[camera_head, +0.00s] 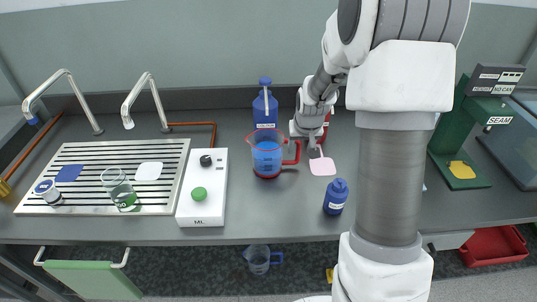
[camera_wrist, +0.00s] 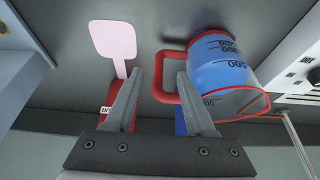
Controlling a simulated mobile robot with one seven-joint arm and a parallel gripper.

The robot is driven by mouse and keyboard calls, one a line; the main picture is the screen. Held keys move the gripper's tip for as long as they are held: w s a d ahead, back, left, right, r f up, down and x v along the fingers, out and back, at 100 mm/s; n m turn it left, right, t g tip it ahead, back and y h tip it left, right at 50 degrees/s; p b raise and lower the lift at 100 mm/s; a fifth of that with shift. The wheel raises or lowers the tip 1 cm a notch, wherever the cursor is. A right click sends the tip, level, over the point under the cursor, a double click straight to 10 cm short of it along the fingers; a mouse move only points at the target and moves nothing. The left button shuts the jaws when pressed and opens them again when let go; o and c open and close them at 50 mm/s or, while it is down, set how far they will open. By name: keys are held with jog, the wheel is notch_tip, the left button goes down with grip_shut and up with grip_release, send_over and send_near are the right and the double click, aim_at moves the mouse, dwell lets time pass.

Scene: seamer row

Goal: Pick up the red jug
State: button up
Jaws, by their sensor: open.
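The red jug (camera_head: 267,158) is a clear measuring jug with red rim, base and handle and blue liquid inside. It stands upright on the grey counter, handle to the right. In the wrist view the jug (camera_wrist: 225,72) is at upper right, its handle toward my fingers. My gripper (camera_head: 315,148) is open, just right of the handle. In the wrist view my gripper (camera_wrist: 165,88) has the handle's outer bar in the gap between its fingertips. The right finger hides part of the handle. I cannot tell whether a finger touches it.
A blue bottle (camera_head: 265,108) stands behind the jug. A white button box (camera_head: 203,188) is at left. A blue-handled jug (camera_head: 259,260) is below the counter edge.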

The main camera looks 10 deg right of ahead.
aim_at(299, 151)
jog(key=shift+w+x, duration=0.15)
jog(key=shift+x, duration=1.2)
jog(key=shift+w+x, duration=0.2)
jog(key=shift+x, duration=1.15)
jog(key=shift+d+r, duration=0.15)
grip_shut()
jog(key=shift+r, duration=0.1)
